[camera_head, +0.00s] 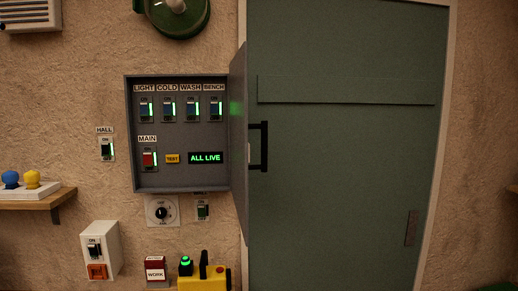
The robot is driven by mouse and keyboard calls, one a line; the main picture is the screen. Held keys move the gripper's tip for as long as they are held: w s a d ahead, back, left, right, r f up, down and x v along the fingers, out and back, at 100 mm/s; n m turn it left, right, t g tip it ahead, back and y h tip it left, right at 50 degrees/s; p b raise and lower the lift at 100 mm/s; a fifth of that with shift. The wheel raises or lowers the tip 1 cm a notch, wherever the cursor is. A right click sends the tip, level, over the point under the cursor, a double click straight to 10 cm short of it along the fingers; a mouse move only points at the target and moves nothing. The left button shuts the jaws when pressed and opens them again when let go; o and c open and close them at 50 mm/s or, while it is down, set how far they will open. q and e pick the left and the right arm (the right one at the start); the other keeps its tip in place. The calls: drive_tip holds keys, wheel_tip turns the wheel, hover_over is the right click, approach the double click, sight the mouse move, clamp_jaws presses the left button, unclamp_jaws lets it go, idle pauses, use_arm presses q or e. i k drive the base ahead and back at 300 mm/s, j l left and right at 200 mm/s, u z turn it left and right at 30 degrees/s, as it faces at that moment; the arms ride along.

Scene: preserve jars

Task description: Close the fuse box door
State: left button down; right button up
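The grey fuse box (180,182) hangs on the wall left of centre in the head view. Its door (238,150) stands open, hinged on the right side and swung out toward me, so I see it nearly edge-on. Inside are switches labelled LIGHT, COLD, WASH and BENCH, a red MAIN switch (148,159), a yellow TEST button (172,159) and a lit green ALL LIVE display (205,158). Green lights glow beside the switches. Neither of my grippers is in view.
A green room door (345,190) with a black handle (262,146) stands right of the box. Below the box are a dial (160,212), a switch (202,210) and a yellow device (205,283). A wooden shelf (38,204) is at the left. No arm blocks the box.

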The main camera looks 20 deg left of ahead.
sight(240, 126)
drive_tip(key=i+l, duration=0.25)
drive_tip(key=l, duration=0.15)
drive_tip(key=i+l, duration=0.3)
drive_tip(key=l+u, duration=0.1)
drive_tip(key=u, duration=0.4)
drive_tip(key=l+u, duration=0.1)
drive_tip(key=u, duration=0.35)
drive_tip(key=l+u, duration=0.15)
drive_tip(key=u, duration=0.35)
drive_tip(key=i, duration=0.05)
